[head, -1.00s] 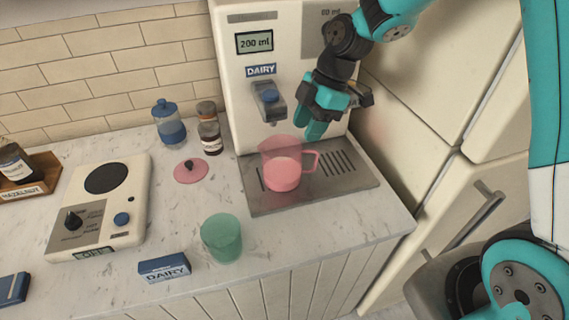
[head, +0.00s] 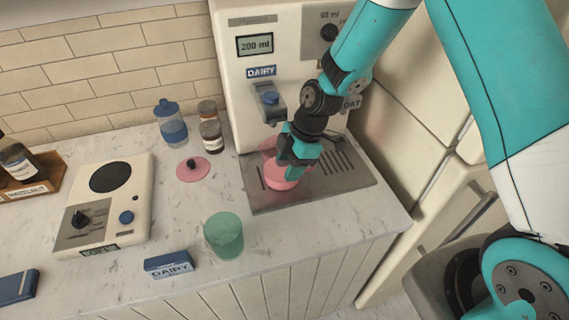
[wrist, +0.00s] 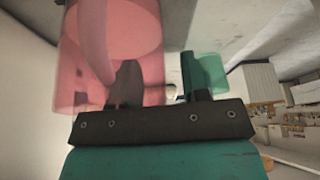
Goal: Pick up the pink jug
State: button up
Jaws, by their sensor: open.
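The pink jug (head: 282,184) stands upright on the metal drip tray under the dairy spout, with pale liquid inside. It fills the upper left of the wrist view (wrist: 138,60). My gripper (head: 292,172) is at the jug's right side, where the handle is, and covers the handle in the head view. In the wrist view my gripper (wrist: 158,90) is open, with one dark finger overlapping the jug near its handle and the other to the right. I cannot tell whether the fingers touch the jug.
The dispenser (head: 240,95) stands right behind the jug, its spout (head: 268,100) above it. The drip tray (head: 350,178) is bare at right. A green cup (head: 224,236), a DAIRY block (head: 168,265), a pink lid (head: 193,169) and a hotplate (head: 105,205) stand to the left.

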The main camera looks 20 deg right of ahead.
grip_shut()
jog(key=shift+r+b, duration=0.15)
jog(key=shift+b, duration=0.3)
